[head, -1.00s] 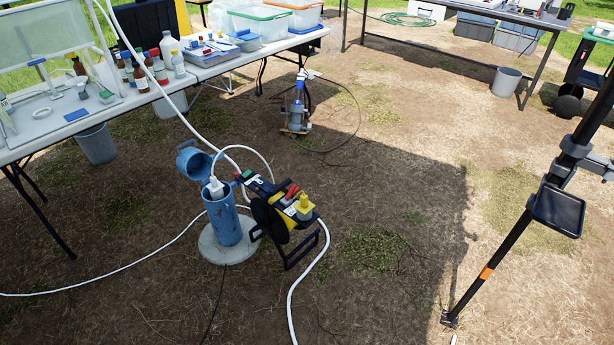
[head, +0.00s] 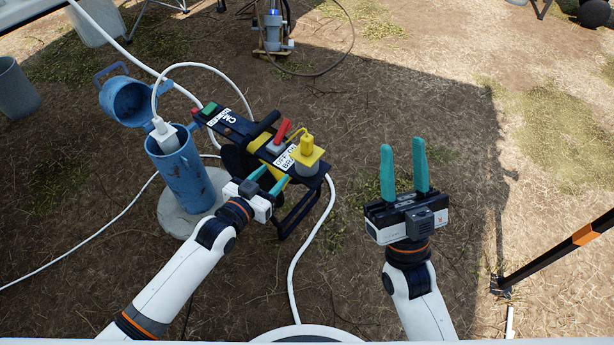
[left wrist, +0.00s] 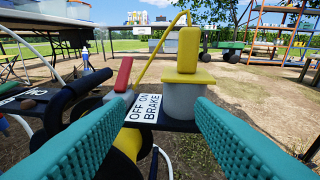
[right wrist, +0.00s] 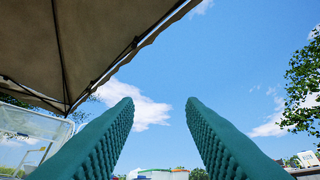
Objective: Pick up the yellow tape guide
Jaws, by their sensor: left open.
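The yellow tape guide (head: 307,147) is an upright yellow block on a flat yellow plate. It sits on a grey cup at the end of a dark reel frame, and a thin yellow line runs from its top. In the left wrist view the tape guide (left wrist: 188,50) stands ahead, between the lines of the fingers and nearer the right one. My left gripper (head: 270,180) is open and empty, just short of the guide and to its lower left. My right gripper (head: 402,150) is open, empty and pointing up, right of the reel.
The reel frame (head: 232,122) carries a red lever (head: 282,131) beside the guide and a label reading OFF, ON, BRAKE. A blue well casing (head: 190,180) with an open lid stands left. A white hose (head: 300,245) curves below the reel. A tripod leg (head: 560,250) stands right.

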